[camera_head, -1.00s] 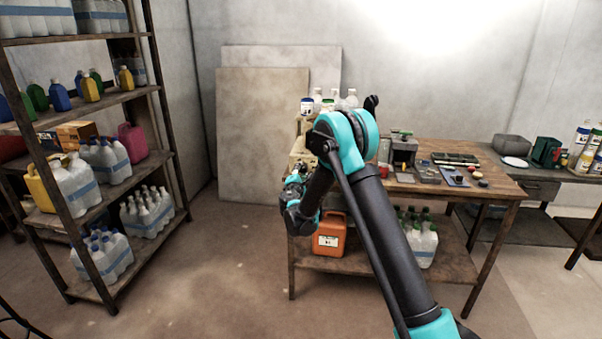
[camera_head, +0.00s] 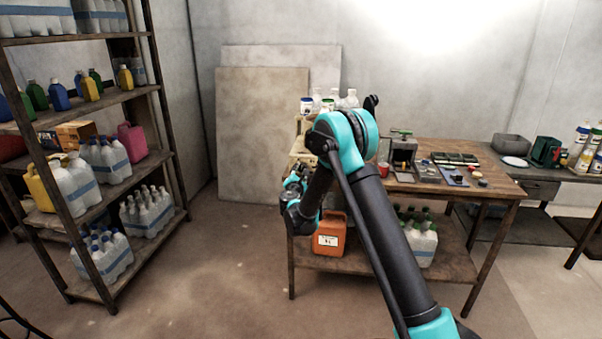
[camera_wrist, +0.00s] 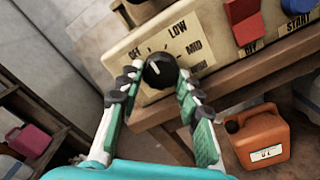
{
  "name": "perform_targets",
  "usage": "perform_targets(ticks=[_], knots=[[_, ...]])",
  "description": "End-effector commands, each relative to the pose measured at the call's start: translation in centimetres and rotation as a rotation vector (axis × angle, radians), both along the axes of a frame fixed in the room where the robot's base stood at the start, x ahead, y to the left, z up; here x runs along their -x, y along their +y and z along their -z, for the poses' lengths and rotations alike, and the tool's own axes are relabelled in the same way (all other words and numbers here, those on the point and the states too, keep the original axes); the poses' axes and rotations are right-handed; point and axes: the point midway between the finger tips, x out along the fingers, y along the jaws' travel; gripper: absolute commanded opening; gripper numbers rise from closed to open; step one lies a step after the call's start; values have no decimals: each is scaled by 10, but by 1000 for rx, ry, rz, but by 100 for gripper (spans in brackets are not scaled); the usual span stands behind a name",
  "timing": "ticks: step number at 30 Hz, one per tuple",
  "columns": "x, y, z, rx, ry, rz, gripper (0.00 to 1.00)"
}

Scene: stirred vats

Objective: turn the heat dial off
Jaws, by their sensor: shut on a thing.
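The heat dial (camera_wrist: 160,71) is a round black knob with a white pointer mark, on a cream panel (camera_wrist: 120,57) in the wrist view. Printed words stand around it: one at the upper left, hard to read, looks like OFF; LOW is above, MID to the right, and another at the lower right is partly hidden. The white mark lies on the knob's left half, nearest the upper-left word. My gripper (camera_wrist: 160,76) is shut on the dial, one finger on each side. In the head view my arm hides the dial and most of the panel (camera_head: 303,150).
An orange jug (camera_head: 330,234) stands on the shelf below the wooden bench (camera_head: 480,190). A rack with bottles (camera_head: 120,200) is at left; the floor between is clear.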

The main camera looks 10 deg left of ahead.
Motion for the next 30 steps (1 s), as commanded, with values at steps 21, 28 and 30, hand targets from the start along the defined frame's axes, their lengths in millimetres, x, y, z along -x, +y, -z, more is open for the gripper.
perform_targets(ticks=[21,28,30], knots=[[7,1,0,-1,1,-1,56],[45,3,0,-1,0,-3,56],[60,4,0,-1,0,-3,56]])
